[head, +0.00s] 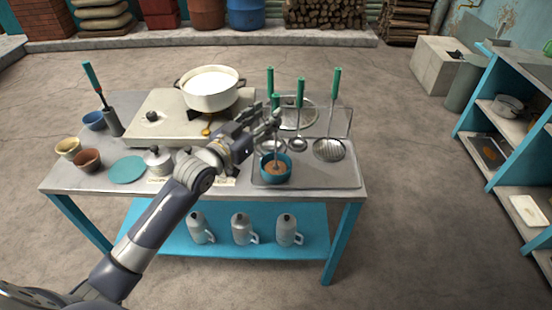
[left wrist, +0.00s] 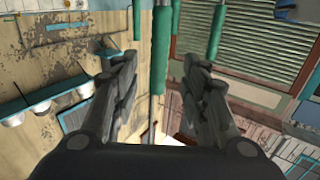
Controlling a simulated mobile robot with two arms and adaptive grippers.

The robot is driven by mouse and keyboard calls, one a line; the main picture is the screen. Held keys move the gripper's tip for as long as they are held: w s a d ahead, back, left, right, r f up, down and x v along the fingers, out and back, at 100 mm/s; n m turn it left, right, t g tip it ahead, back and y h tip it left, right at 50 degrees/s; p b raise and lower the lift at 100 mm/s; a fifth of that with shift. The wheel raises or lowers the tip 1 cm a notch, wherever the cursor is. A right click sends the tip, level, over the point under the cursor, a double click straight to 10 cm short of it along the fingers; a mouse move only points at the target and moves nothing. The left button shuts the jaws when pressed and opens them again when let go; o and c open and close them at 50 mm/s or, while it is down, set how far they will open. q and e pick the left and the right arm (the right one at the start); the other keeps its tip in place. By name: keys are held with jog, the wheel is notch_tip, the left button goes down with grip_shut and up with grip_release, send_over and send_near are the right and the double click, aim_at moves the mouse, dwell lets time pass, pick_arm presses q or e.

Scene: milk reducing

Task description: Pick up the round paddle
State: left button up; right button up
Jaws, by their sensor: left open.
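Several green-handled utensils stand at the right side of the table. One green handle (head: 276,101) rises from the teal bowl (head: 287,172) of brown contents; its lower end is hidden there. Beside it are a ladle (head: 298,144) and a wide perforated round head (head: 329,149) with its own green handle (head: 335,80). I cannot tell for sure which one is the round paddle. My left gripper (head: 268,124) is open near the bowl's utensil. In the left wrist view a green handle (left wrist: 160,50) shows between the open fingers (left wrist: 160,90); contact cannot be told.
A white pot (head: 210,98) of milk sits on the stove (head: 140,118) at left. A silver lidded pot (head: 158,161), a teal disc (head: 127,170) and small bowls lie front left. Another green handle (head: 270,78) stands behind my gripper.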

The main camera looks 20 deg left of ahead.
aim_at(273, 111)
pick_arm(q)
jog(key=shift+w+d+r+p, duration=0.1)
jog(key=shift+w+d+p, duration=0.2)
jog(key=shift+w, duration=0.3)
jog(key=x, duration=0.2)
jog(key=p+x, duration=0.1)
jog(key=x, duration=0.1)
jog(key=shift+f, duration=0.35)
jog(key=shift+s, duration=0.1)
jog(key=shift+r, duration=0.1)
grip_shut()
